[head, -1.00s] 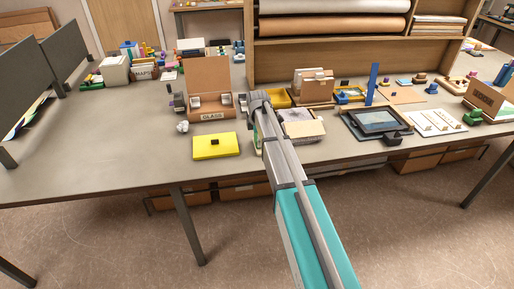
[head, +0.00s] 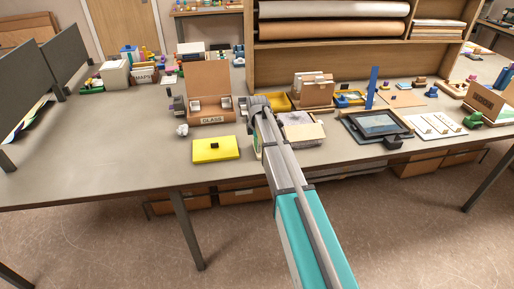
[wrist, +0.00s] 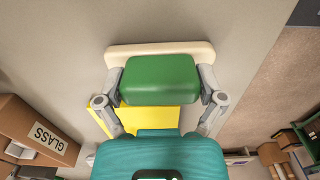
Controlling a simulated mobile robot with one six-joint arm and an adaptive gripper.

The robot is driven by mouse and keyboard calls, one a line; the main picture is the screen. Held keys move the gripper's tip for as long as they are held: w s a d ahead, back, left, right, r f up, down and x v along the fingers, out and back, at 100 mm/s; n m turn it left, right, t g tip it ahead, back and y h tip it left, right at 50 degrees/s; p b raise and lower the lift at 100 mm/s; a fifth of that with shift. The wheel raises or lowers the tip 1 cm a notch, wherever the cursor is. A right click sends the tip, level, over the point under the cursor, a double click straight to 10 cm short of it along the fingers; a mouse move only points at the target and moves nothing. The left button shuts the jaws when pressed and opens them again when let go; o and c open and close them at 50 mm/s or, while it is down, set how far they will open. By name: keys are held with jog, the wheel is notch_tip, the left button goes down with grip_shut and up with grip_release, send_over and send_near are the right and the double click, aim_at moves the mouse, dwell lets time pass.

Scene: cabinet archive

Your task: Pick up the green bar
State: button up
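The green bar (wrist: 162,80) is a rounded green block against a longer cream strip (wrist: 160,49). In the wrist view it sits between the two fingers of my gripper (wrist: 162,88), which touch its left and right sides. My gripper is shut on it. The bar covers part of the yellow box (wrist: 157,117) behind it. In the head view my arm hides most of my gripper, and only a small pale and green edge of the bar (head: 257,148) shows, just right of the yellow box (head: 215,148).
A cardboard box marked GLASS (head: 210,105) stands behind the yellow box. An open carton (head: 303,131) lies right of my arm, with a dark-framed tray (head: 375,125) farther right. The table front at left is clear.

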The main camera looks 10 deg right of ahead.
jog(key=shift+c, duration=1.3)
jog(key=shift+r, duration=0.1)
notch_tip(320, 180, up, 2)
jog(key=p, duration=0.2)
jog(key=shift+r+p, duration=0.25)
jog(key=shift+p, duration=0.15)
jog(key=s+a+r+p, duration=0.5)
jog(key=s+r+p, duration=0.5)
jog(key=s, duration=0.3)
jog(key=shift+a+r, duration=0.15)
